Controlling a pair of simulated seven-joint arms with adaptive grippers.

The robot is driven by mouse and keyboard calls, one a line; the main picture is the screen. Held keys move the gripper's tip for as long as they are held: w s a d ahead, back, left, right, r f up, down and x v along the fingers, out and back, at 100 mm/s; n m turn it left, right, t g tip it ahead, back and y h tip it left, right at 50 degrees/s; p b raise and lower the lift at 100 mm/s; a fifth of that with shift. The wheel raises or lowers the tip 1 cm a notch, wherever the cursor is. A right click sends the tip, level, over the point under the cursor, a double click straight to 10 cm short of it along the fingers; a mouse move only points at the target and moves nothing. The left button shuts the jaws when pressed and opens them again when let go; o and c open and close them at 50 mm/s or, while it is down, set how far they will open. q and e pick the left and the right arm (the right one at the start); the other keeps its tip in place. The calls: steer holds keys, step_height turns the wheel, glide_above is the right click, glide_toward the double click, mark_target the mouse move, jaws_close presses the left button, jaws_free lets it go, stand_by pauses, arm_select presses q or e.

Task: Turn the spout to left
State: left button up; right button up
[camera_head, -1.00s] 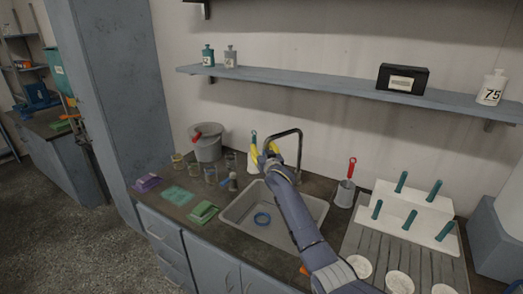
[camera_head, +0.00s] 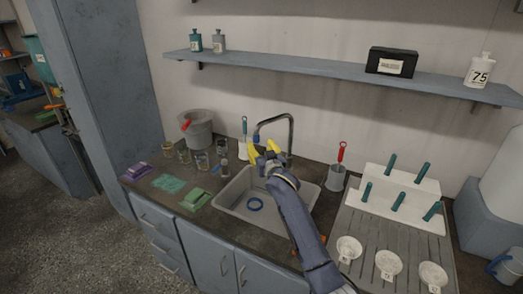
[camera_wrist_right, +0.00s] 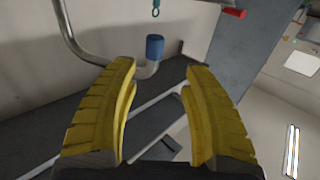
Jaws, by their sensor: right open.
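The spout (camera_head: 290,132) is a grey metal pipe that rises behind the sink and bends over to the left. Its blue end (camera_head: 257,138) shows just above my right gripper's yellow fingers. My right gripper (camera_head: 264,149) is open over the back of the sink. In the right wrist view, the spout's blue end (camera_wrist_right: 154,47) lies just beyond the gap between the open fingertips (camera_wrist_right: 161,66). I see no clear contact. My left gripper is not in view.
The sink (camera_head: 233,211) holds a blue ring (camera_head: 255,204). Glass jars and a grey bucket (camera_head: 199,130) stand to its left. A grey cup (camera_head: 337,178) with a red-handled tool and a white rack (camera_head: 402,196) stand to its right. A shelf (camera_head: 290,66) spans the wall above.

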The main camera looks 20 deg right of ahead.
mark_target(258, 136)
steer(key=shift+s, duration=0.75)
steer(key=shift+o, duration=0.2)
steer(key=shift+d+f, duration=0.1)
steer(key=shift+f, duration=0.1)
steer(key=shift+c, duration=1)
steer(key=shift+n, duration=0.4)
steer(key=s+d, duration=0.1)
steer(key=d+f, duration=0.1)
steer(key=d, duration=0.1)
steer(key=s+d, duration=0.1)
steer(key=d, duration=0.1)
steer(key=shift+s+f, duration=0.3)
steer(key=shift+f, duration=0.1)
steer(key=c, duration=0.6)
steer(key=shift+s+d+r+n+y, duration=0.2)
steer(key=shift+s+d+r+y, duration=0.15)
steer(key=shift+s, duration=0.25)
steer(key=shift+s+d+r+n+y, duration=0.1)
steer(key=shift+s+r+n+y, duration=0.1)
steer(key=shift+s+y, duration=0.35)
jaws_close()
steer(key=shift+y, duration=0.7)
steer(key=x, duration=0.4)
steer(key=a+r+x, duration=0.1)
steer(key=x, duration=0.3)
steer(key=a+x, duration=0.1)
steer(key=x, duration=0.4)
steer(key=shift+s+r, duration=0.2)
steer(key=shift+s, duration=0.05)
